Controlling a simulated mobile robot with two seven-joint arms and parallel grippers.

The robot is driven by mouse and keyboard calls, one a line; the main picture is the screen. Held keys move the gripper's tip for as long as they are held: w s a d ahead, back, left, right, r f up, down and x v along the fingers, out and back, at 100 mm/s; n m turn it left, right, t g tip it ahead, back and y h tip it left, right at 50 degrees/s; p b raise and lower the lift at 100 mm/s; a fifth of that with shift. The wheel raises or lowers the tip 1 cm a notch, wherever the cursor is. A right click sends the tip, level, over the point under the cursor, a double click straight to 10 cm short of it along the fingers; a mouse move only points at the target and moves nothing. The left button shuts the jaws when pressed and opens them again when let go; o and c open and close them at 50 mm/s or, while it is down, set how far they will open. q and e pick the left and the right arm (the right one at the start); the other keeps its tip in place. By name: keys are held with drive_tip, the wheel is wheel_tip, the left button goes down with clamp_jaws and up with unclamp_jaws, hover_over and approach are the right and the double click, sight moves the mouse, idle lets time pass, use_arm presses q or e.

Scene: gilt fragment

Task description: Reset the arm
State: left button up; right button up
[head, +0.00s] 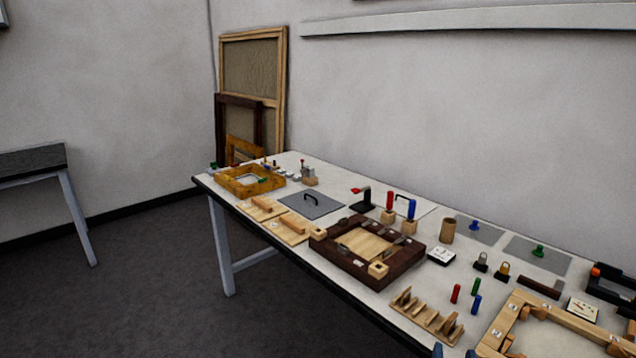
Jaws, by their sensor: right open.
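Only the tips of my right gripper (454,352) show, as two small dark blue pieces at the bottom edge of the head view. They are apart, with nothing seen between them, in front of the table's near edge and below the wooden rack (427,315). The rest of my right arm is out of the picture. My left gripper and arm are not in view.
A long white table (330,268) runs from centre to lower right, crowded with a dark wooden frame (352,262), a yellow frame (249,184), a pale frame (497,331), and coloured handles. Picture frames (252,65) lean in the corner. Floor at left is clear.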

drive_tip(key=a+f+m+g+y, duration=0.2)
drive_tip(key=a+m+y, duration=0.15)
drive_tip(key=m, duration=0.45)
drive_tip(key=a+f+m+g+y, duration=0.1)
drive_tip(key=a+f+m+y, duration=0.2)
drive_tip(key=m, duration=0.6)
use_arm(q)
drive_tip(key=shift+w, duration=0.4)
use_arm(e)
drive_tip(key=s+d+f+m+g+h, duration=0.1)
drive_tip(key=s+d+f+m, duration=0.3)
drive_tip(key=s+m, duration=0.3)
drive_tip(key=s+d+f+m+g, duration=0.1)
drive_tip(key=s+d+f+m, duration=0.3)
drive_tip(key=s, duration=0.5)
wheel_tip(320, 180, down, 2)
drive_tip(key=m, duration=0.3)
drive_tip(key=shift+s+d+g+h, duration=0.3)
drive_tip(key=shift+s+d+h, duration=0.05)
drive_tip(key=shift+s+d, duration=0.05)
